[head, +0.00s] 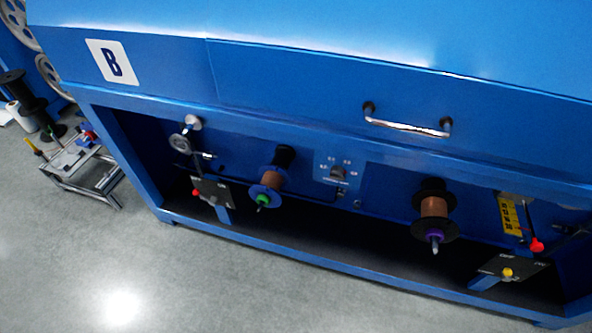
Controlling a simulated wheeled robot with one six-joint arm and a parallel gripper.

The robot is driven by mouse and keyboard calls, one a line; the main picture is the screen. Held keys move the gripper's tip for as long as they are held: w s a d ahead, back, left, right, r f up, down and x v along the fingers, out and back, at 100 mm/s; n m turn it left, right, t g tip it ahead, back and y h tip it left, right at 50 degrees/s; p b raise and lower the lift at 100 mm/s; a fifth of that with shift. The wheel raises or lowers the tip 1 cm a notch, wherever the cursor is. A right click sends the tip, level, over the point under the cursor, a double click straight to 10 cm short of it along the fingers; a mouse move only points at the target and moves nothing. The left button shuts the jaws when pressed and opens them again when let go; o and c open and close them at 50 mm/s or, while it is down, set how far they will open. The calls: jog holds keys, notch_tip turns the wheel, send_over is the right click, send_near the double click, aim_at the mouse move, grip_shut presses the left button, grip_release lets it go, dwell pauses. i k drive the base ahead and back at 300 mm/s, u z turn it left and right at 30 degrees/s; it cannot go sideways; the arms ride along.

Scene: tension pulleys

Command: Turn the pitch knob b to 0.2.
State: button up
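A blue machine (300,75) carries a white plate with the letter B (112,62) at its upper left. In its open lower bay, a small dial plate (325,170) sits on the back wall between two spools. A grey knob (338,173) is on this plate, with small white and red marks around it. It appears to be the pitch knob b, but its label and setting are too small to read. My gripper is not in view.
A copper-wound spool with a green tip (270,181) is left of the knob, another with a purple collar (434,207) right. A bar handle (407,126) projects above. Black plates (213,190) (512,268) stand at the bay's front. A cart (75,158) stands left; the grey floor (190,280) in front is clear.

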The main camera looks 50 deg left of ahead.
aim_at(338, 172)
jog(key=u, duration=3.85)
jog(key=k, duration=0.95)
jog(key=z, duration=1.3)
jog(key=i, duration=0.5)
jog(key=z, duration=0.15)
